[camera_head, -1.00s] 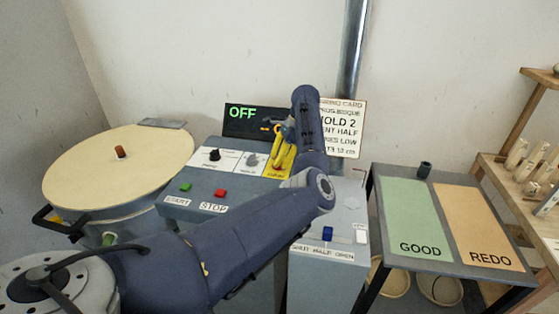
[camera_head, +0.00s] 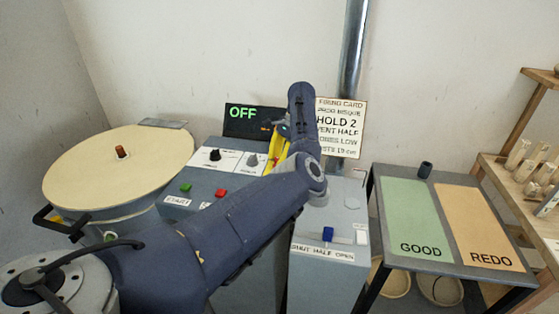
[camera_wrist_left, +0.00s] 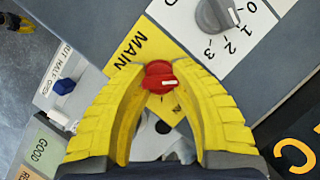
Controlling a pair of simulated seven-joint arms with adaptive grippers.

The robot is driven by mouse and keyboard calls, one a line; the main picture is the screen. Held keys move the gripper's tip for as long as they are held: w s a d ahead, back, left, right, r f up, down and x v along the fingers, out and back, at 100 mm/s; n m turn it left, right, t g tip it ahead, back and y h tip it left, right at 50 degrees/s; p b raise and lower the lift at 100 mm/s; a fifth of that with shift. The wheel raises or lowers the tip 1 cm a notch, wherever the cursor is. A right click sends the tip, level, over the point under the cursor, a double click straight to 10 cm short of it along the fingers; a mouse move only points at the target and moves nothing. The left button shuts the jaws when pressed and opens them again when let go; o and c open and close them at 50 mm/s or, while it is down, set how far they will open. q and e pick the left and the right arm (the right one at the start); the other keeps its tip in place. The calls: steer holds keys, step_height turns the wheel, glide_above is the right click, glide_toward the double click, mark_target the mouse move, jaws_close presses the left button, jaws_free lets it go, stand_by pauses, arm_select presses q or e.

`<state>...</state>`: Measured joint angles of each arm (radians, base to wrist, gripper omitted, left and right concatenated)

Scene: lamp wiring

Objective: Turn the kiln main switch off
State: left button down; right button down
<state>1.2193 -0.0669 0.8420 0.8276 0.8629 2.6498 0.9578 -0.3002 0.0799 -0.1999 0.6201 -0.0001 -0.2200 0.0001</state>
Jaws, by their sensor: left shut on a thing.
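The main switch is a red round knob (camera_wrist_left: 160,77) with a white mark, on a yellow panel labelled MAIN (camera_wrist_left: 129,52). My left gripper (camera_wrist_left: 160,80) has its yellow fingers shut on the knob from both sides. In the head view the left gripper (camera_head: 278,150) is at the right end of the control panel, and my arm hides the knob there. The display (camera_head: 250,120) behind the panel shows OFF in green.
Dials, a green button (camera_head: 185,188) and a red button (camera_head: 221,192) sit left of the gripper. A blue vent slider (camera_head: 328,233) is to the right. The round kiln lid (camera_head: 90,175) is at left, and a GOOD/REDO table (camera_head: 455,263) at right.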

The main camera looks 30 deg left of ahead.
arm_select(q)
steer(key=shift+s+a+f, duration=0.1)
steer(key=shift+s+a, duration=0.05)
steer(key=shift+a, duration=0.1)
steer(key=c, duration=1.3)
jaws_free()
steer(key=shift+s, duration=0.1)
steer(key=o, duration=0.4)
steer(key=shift+d, duration=0.1)
steer(key=shift+w+d+r, duration=0.1)
steer(key=shift+w+r, duration=0.15)
steer(key=shift+r, duration=0.1)
steer(key=v, duration=1.1)
steer(key=shift+r, duration=0.25)
steer(key=shift+o, duration=0.2)
